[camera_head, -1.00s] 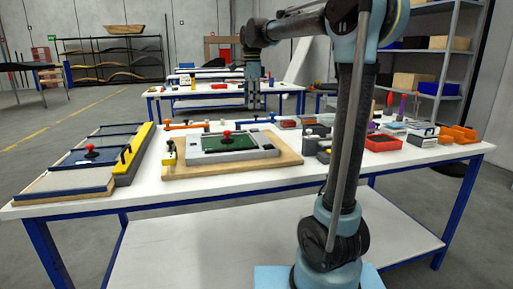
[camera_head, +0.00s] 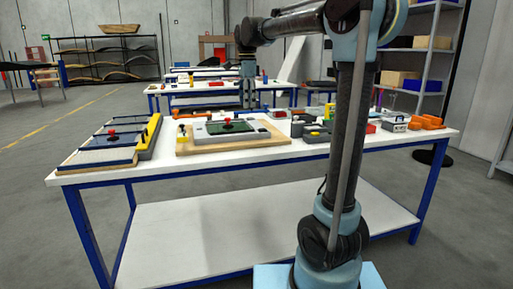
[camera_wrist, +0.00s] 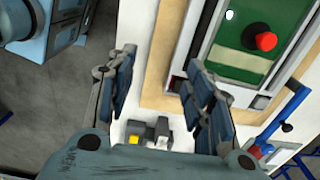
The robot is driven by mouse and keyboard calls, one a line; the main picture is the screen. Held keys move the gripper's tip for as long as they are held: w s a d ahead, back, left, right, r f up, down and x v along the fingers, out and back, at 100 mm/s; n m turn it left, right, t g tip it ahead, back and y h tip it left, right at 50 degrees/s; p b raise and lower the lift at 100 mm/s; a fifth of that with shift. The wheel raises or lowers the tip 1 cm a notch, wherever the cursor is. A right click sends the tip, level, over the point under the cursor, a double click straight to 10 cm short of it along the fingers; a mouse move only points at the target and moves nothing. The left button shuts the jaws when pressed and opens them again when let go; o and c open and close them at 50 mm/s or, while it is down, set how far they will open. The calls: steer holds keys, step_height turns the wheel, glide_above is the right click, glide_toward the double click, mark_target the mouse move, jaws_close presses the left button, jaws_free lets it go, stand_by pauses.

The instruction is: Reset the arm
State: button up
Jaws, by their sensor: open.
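My gripper (camera_head: 248,92) hangs pointing down at the end of my raised arm, beyond and above the white work table in the head view. In the wrist view my gripper (camera_wrist: 158,66) has its two dark fingers spread apart with nothing between them. The same panel (camera_head: 238,127) shows on a wooden board on the table in the head view. My arm bends high over the table.
The white table (camera_head: 110,173) with blue legs stands in front of me. Layered panels (camera_head: 100,150) with a yellow-edged block lie at its left. Grey and orange parts (camera_head: 427,122) crowd its right. Shelves (camera_head: 433,60) stand behind right. Floor is free left.

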steer(key=s+d+f+n+t, duration=0.1)
steer(key=s+d+f+n, duration=0.3)
steer(key=s+d+f, duration=0.35)
steer(key=s+d+f+n, duration=0.45)
steer(key=s+d, duration=0.35)
steer(key=s, duration=0.2)
steer(key=s+d+f+n, duration=0.3)
steer(key=s+f, duration=0.4)
steer(key=f, duration=0.2)
steer(key=s+d+f+n+t, duration=0.1)
steer(key=s+d+f+n, duration=0.2)
steer(key=s+f, duration=0.4)
step_height(320, 180, down, 3)
steer(key=shift+d+r+n, duration=0.15)
steer(key=shift+d+n, duration=0.2)
steer(key=shift+d, duration=0.15)
steer(key=shift+w+f, duration=0.2)
steer(key=shift+w, duration=0.2)
